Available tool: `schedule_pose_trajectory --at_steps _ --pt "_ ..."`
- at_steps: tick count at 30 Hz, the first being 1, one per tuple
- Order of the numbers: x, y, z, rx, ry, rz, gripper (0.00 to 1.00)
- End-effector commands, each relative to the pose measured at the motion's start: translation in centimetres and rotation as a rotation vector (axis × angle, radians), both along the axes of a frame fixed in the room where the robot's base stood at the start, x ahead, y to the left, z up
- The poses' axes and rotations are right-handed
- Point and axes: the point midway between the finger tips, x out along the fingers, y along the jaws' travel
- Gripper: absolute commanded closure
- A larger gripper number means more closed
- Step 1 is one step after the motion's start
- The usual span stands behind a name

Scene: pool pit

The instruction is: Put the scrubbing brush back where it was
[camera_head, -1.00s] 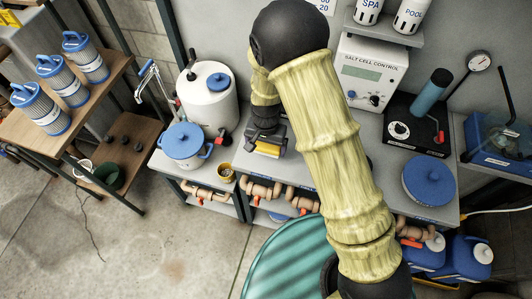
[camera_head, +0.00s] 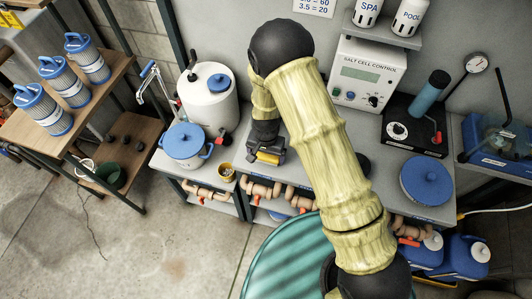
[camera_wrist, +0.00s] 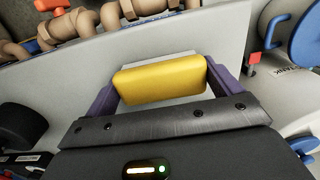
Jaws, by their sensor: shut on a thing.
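The scrubbing brush shows as a yellow block (camera_wrist: 160,80) between my gripper's purple fingers in the wrist view. My gripper (camera_head: 267,156) is shut on it, above the middle of the grey bench (camera_head: 300,172) near the front edge. In the head view only a thin yellow strip of the brush (camera_head: 268,158) shows under the gripper. Its underside is hidden, and I cannot tell whether it touches the bench top.
A blue-lidded pot (camera_head: 186,147), a white tank (camera_head: 208,97) and a small yellow cup (camera_head: 226,169) stand left of my gripper. A control box (camera_head: 366,72) stands behind to the right. Pipes with red valves (camera_head: 262,192) lie below the bench top. My arm hides part of the bench.

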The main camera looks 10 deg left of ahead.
Motion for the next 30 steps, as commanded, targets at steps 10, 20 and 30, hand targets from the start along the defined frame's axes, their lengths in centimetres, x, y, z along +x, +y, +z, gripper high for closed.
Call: schedule_pose_trajectory --at_steps 10,20,30 --pt "0.0 0.0 -0.3 0.0 0.0 0.0 0.0" --pt "0.0 0.0 0.2 0.0 -0.001 0.0 0.0" --pt "0.1 0.1 4.0 0.002 -0.004 0.002 0.0"
